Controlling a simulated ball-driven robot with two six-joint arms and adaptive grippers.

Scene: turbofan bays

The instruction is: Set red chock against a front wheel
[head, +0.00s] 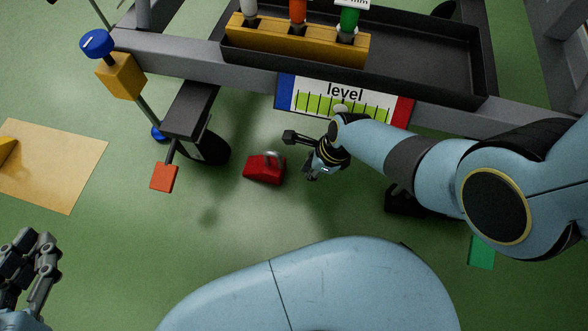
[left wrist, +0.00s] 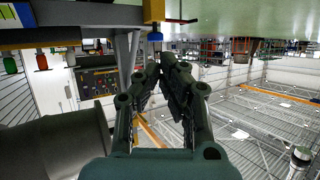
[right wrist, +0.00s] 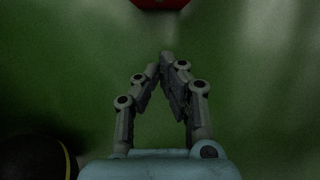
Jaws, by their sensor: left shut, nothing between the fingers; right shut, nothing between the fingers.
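The red chock (head: 264,169) lies on the green floor in the head view, with a pale handle on top. It is a short gap to the right of a dark front wheel (head: 211,150) under the cart's left leg. My right gripper (head: 308,172) is shut and empty, just right of the chock and apart from it. The right wrist view shows its closed fingers (right wrist: 167,62) over bare floor, with the chock (right wrist: 159,4) cut off at the top edge. My left gripper (head: 32,245) is shut and empty at the lower left, also seen in the left wrist view (left wrist: 165,62).
The cart's grey frame (head: 180,50) and dark tray (head: 430,60) stand above the wheel. An orange tag (head: 164,177) hangs by the left leg, a green one (head: 482,252) at right. A yellow floor mat (head: 60,175) lies at left. Floor in front is clear.

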